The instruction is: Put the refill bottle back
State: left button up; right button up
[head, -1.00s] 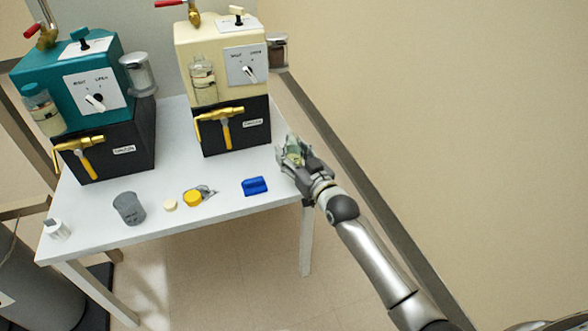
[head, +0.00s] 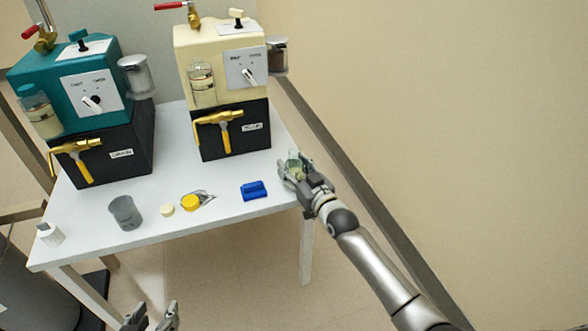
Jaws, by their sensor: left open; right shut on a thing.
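My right gripper (head: 294,174) is shut on a small clear bottle with a pale green tint (head: 295,158), at the right edge of the white table. The fingers hide part of this bottle, and I cannot tell whether it touches the table. My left gripper (head: 150,318) is open and empty at the bottom edge of the picture, in front of the table; only its fingertips show. A clear bottle (head: 203,88) sits on the front of the cream machine (head: 204,48). A teal-capped bottle (head: 40,115) sits on the left side of the teal machine (head: 58,88).
On the white table (head: 225,183) stand a grey cup (head: 124,213), a cream cap (head: 167,210), a yellow round piece (head: 190,202), a blue block (head: 254,190) and a small white bottle (head: 50,234). Brass taps (head: 222,118) stick out from the machines. A wall lies to the right.

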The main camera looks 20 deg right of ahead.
dwell(0.3)
jog(key=o, duration=1.1)
jog(key=shift+f, duration=0.1)
